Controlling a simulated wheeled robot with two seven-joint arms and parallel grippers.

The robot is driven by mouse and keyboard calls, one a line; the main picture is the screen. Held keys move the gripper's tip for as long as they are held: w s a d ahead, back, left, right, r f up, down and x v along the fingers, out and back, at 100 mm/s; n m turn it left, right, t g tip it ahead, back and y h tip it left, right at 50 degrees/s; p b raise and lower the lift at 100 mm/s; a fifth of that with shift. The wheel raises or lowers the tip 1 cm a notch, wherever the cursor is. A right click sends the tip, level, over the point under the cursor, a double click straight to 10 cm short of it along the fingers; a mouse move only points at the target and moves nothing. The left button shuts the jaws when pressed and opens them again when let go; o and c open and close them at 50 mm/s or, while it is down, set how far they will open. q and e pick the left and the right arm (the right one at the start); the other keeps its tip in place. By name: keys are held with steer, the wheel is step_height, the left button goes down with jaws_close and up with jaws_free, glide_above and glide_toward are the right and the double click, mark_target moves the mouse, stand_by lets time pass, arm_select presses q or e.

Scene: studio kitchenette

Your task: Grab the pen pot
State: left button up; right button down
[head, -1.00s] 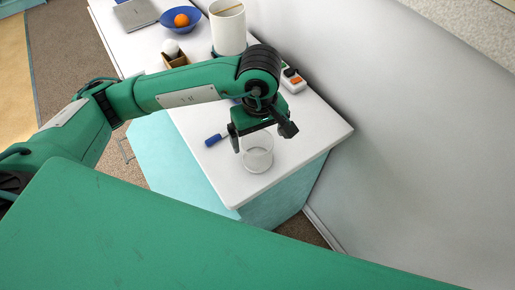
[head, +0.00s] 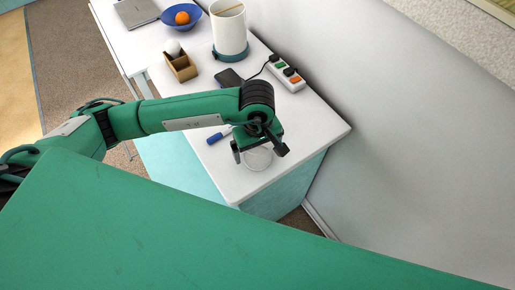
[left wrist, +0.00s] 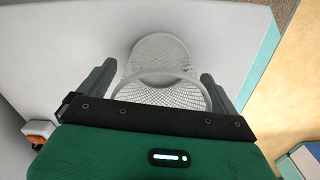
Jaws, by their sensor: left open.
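The pen pot (head: 257,159) is a pale mesh cup near the front end of the white counter. In the left wrist view the pen pot (left wrist: 163,70) shows its mesh wall and round rim, and it looks empty. My left gripper (head: 260,150) is above and around it, partly hiding it in the head view. In the left wrist view the two dark fingers of my left gripper (left wrist: 160,85) are spread, one on each side of the pot. A gap shows on the left; the right finger is close to the pot's wall. My right gripper is in neither view.
A blue marker (head: 215,138) lies left of the gripper. A power strip (head: 286,73), a black phone (head: 229,79), a wooden box (head: 181,68), a white canister (head: 229,30) and a blue bowl (head: 181,17) stand farther back. A wall borders the counter's right.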

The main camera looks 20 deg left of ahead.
arm_select(q)
steer(key=c, duration=1.1)
steer(key=shift+r, duration=0.15)
steer(key=shift+r, duration=0.55)
step_height(320, 180, up, 19)
steer(key=b, duration=0.3)
steer(key=shift+f+b, duration=0.15)
steer(key=shift+b, duration=0.25)
